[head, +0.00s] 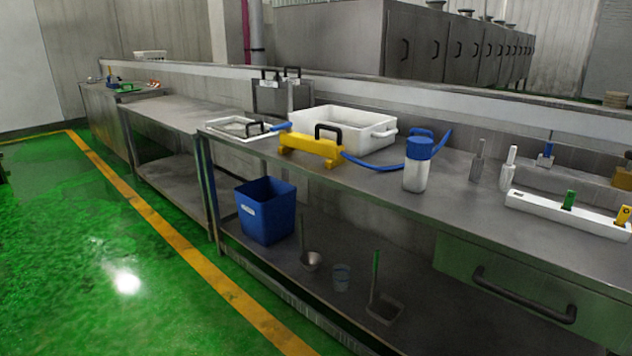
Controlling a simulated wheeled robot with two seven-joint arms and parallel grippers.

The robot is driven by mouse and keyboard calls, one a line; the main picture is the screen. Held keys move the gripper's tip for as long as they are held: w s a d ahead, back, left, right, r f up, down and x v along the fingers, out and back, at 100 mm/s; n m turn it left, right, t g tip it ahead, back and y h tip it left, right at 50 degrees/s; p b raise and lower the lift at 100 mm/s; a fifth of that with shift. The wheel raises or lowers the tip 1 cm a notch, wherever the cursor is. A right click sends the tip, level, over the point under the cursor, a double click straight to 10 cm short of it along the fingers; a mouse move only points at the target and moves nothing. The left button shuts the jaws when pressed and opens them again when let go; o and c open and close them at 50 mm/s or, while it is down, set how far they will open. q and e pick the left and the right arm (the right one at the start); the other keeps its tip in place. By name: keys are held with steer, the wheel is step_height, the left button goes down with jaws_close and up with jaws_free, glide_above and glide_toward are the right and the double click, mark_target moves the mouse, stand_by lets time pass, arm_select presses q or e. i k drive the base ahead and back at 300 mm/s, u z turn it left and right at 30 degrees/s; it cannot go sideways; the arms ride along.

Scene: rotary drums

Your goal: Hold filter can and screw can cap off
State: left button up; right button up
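A white can (414,176) with a blue cap (419,148) stands upright on the steel table (455,195), near its front edge and right of the picture's middle. It looks like the filter can. The cap sits on top of the can. Neither of my grippers shows in this view, and nothing is touching the can.
Left of the can are a yellow tool (310,149) with a blue strap (375,164) and a white tub (345,126). Right are brushes (507,168) and a white holder (565,212). A blue bin (266,210) stands on the lower shelf. The green floor is clear.

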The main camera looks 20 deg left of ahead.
mark_target(416, 174)
steer(key=z, duration=0.05)
steer(key=k, duration=0.4)
steer(key=u, duration=1.1)
steer(key=i, duration=1.75)
steer(key=z, duration=1.35)
steer(key=i, duration=0.8)
steer(key=z, duration=0.6)
